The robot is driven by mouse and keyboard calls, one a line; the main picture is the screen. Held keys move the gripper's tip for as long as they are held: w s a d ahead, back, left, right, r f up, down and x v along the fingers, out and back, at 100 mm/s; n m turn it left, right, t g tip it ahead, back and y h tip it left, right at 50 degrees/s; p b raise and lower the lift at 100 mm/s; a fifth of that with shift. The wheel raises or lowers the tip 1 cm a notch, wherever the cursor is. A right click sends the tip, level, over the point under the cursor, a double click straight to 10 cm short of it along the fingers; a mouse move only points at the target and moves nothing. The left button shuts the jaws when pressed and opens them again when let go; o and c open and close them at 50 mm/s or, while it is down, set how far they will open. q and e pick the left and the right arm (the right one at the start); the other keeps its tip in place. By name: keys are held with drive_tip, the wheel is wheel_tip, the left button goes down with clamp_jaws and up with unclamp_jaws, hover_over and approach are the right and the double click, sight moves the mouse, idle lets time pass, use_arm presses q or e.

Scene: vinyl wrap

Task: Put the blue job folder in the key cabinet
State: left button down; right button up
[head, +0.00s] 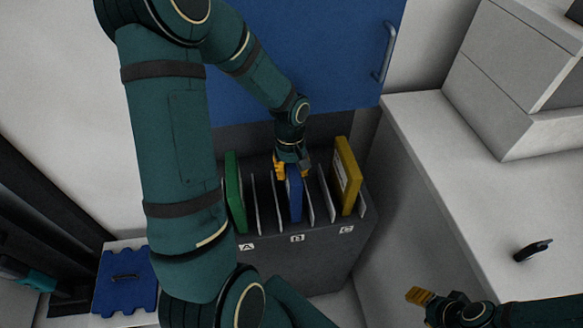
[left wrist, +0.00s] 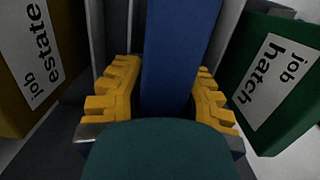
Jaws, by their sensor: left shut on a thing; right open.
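The blue job folder (head: 295,199) stands upright in the middle of a dark rack (head: 300,258), around the slot marked B. My left gripper (head: 291,170) reaches down from above and is shut on its upper part. In the left wrist view the yellow fingers of the left gripper (left wrist: 165,80) lie on both sides of the blue folder (left wrist: 178,45). A blue cabinet front (head: 330,50) with a bar handle is behind the rack, apparently the key cabinet; it looks closed, partly hidden by my arm. My right gripper (head: 440,302) is open and empty at the lower right.
A green folder (head: 234,190), "job hatch", stands left of the blue one, and a yellow folder (head: 347,175), "job estate", stands right. Thin dividers separate them. A white counter (head: 430,160) with a small black object (head: 532,250) is at right. A blue item (head: 125,285) lies lower left.

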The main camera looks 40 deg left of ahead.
use_arm(q)
drive_tip(key=shift+f+b, duration=0.55)
drive_tip(key=shift+f, duration=0.15)
idle(0.4)
drive_tip(key=c, duration=0.8)
unclamp_jaws()
drive_tip(key=shift+o, duration=0.2)
drive_tip(key=r, duration=0.8)
drive_tip(key=w+a+r, duration=0.1)
drive_tip(key=r, duration=0.3)
drive_tip(key=shift+s, duration=0.1)
